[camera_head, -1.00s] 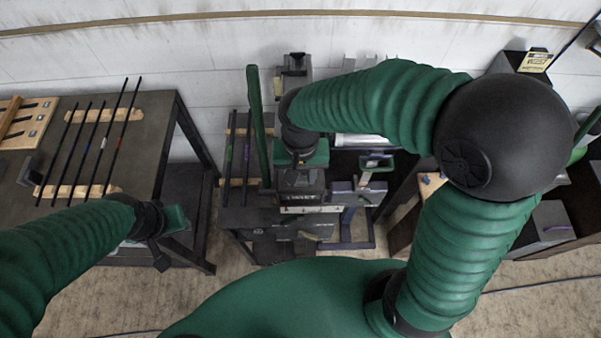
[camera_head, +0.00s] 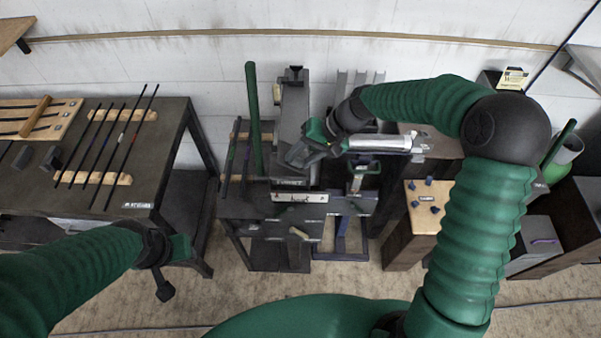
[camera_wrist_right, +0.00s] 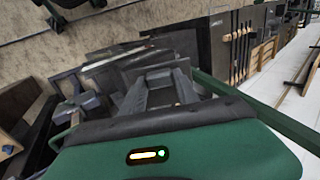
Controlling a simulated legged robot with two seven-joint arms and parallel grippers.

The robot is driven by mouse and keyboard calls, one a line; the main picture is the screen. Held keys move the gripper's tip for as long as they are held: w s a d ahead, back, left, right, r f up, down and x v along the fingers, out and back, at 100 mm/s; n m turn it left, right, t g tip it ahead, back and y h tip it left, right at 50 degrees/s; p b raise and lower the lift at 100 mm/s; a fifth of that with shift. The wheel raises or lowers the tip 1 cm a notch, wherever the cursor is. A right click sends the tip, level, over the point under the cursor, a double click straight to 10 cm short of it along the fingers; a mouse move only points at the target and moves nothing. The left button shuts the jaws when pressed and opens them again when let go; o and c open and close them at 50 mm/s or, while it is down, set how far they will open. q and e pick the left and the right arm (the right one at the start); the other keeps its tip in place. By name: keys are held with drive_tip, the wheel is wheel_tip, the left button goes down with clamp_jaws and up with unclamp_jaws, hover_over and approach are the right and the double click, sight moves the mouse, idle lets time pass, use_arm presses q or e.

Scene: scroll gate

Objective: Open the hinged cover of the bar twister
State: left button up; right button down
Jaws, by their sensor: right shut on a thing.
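The bar twister (camera_head: 297,197) stands in the middle of the head view as a dark machine with a pale label strip on its front. Its long grey cover (camera_head: 292,105) lies along the top, pointing toward the wall. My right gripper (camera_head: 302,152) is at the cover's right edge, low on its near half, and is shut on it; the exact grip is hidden. The wrist view shows the gripper's dark fingers (camera_wrist_right: 160,88) against grey machine parts. How far the cover is raised I cannot tell. My left gripper (camera_head: 164,285) hangs beside the left table, away from the machine; its jaws are unclear.
A table (camera_head: 150,180) at left holds dark rods on wooden rests. A green upright post (camera_head: 253,115) stands just left of the cover. A silver cylinder (camera_head: 380,142) lies right of my gripper. A wooden-topped stand (camera_head: 428,215) is further right. Floor in front is open.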

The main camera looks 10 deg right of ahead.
drive_tip(key=shift+s+d+f+y+b, duration=0.15)
drive_tip(key=shift+d+y+b, duration=0.4)
drive_tip(key=shift+y+b, duration=0.3)
drive_tip(key=s+d+f+t+y+b, duration=0.1)
drive_tip(key=d+y+b, duration=0.4)
drive_tip(key=y+b, duration=0.5)
drive_tip(key=shift+s+d+f+t+y, duration=0.35)
drive_tip(key=shift+f+t, duration=0.3)
drive_tip(key=shift+t, duration=0.55)
drive_tip(key=c, duration=1.3)
unclamp_jaws()
drive_tip(key=o, duration=0.4)
drive_tip(key=shift+s+r, duration=0.1)
drive_tip(key=shift+r, duration=0.05)
